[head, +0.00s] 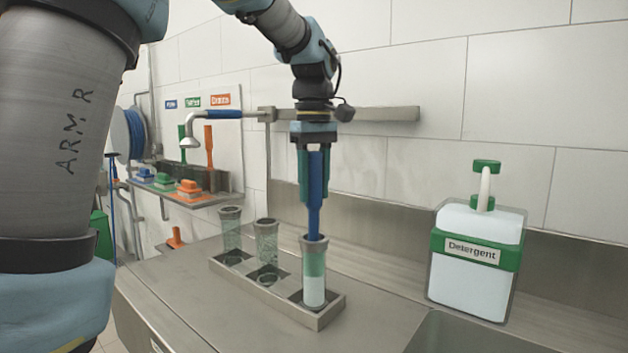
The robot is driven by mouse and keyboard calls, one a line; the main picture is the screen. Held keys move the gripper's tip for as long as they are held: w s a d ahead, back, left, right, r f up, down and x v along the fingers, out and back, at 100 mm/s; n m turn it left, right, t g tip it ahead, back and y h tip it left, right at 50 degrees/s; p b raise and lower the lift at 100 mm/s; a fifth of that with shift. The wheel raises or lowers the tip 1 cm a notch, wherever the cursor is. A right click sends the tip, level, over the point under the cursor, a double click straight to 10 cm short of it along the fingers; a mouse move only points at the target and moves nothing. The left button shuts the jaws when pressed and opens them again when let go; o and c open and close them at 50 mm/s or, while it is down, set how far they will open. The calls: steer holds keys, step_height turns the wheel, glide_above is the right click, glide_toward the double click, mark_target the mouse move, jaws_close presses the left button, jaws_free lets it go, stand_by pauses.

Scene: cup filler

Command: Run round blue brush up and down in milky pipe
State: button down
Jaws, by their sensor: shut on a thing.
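The blue brush (316,190) is upright, with its handle between the fingers of my gripper (314,178). My gripper is shut on the handle, above the front pipe. The handle's lower end reaches the mouth of the milky pipe (314,265); the brush head is hidden, so I cannot tell its depth or shape. The milky pipe stands upright in the front slot of a metal rack (276,297). Its lower part is whitish and its upper part greenish and clear.
Two clearer pipes, a middle one (266,245) and a back one (231,230), stand in the same rack. A detergent jug (476,258) stands at the right. A shelf (205,201) with coloured brushes is at the left. A spout (190,135) and wall rail (385,114) are behind.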

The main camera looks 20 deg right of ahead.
mark_target(314, 152)
steer(key=shift+f, duration=0.25)
steer(key=shift+r, duration=0.15)
step_height(314, 152, up, 8)
steer(key=p, duration=0.8)
steer(key=shift+r, duration=0.25)
steer(key=shift+f, duration=0.1)
steer(key=shift+f+b, duration=2.55)
steer(key=shift+f, duration=1.75)
steer(key=shift+r, duration=0.1)
